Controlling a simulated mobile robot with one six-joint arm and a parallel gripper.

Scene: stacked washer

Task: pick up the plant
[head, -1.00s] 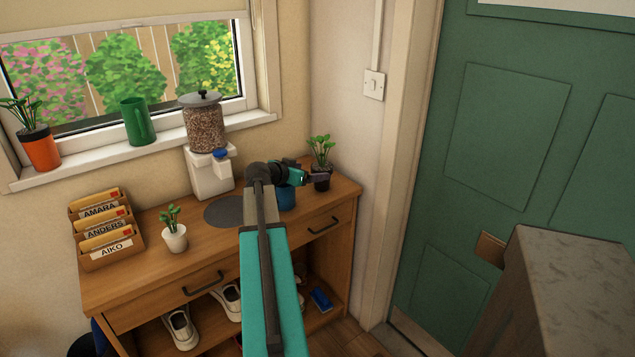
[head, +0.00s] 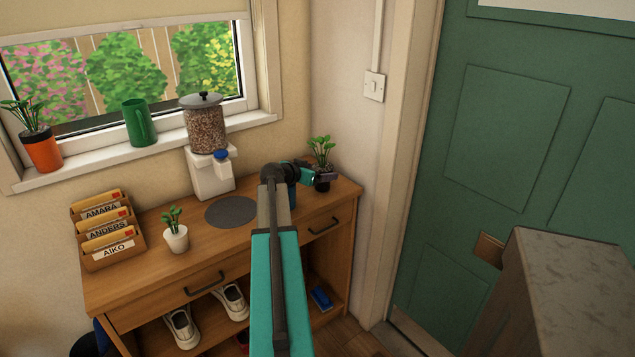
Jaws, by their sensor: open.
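A small plant in a dark pot (head: 321,154) stands at the right end of the wooden cabinet top. My gripper (head: 326,177) is open and is right at this pot, in front of part of it. I cannot tell whether the jaws are around the pot or only beside it. Two other plants show: one in a white pot (head: 176,238) on the cabinet top, and one in an orange pot (head: 42,151) on the windowsill.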

